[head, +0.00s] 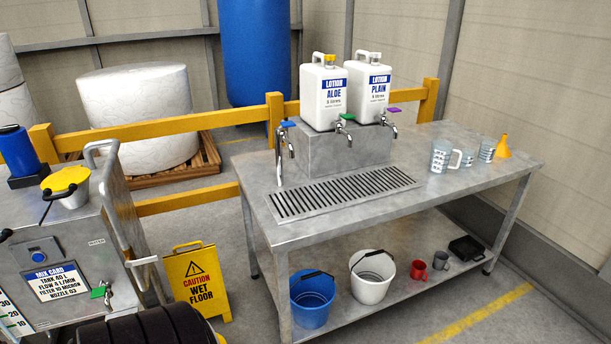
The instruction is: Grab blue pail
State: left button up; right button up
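The blue pail (312,303) stands upright on the lower shelf (400,310) of the metal table, at its left end. Its dark handle lies across the rim, and its visible inside looks empty. A white pail (372,282) stands just to its right, with its own dark handle. The table top (420,205) is above and behind the blue pail, and a table leg is close on its left. Neither of my grippers can be made out in the head view.
A yellow wet-floor sign (197,282) stands left of the table, beside a metal cart (70,245). A red mug (417,270), grey mug (441,260) and black tray (466,248) share the shelf. Lotion jugs (322,100) stand above. Floor is clear before the shelf's right part.

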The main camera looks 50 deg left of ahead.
aim_at(313, 291)
jog(key=u, duration=1.4)
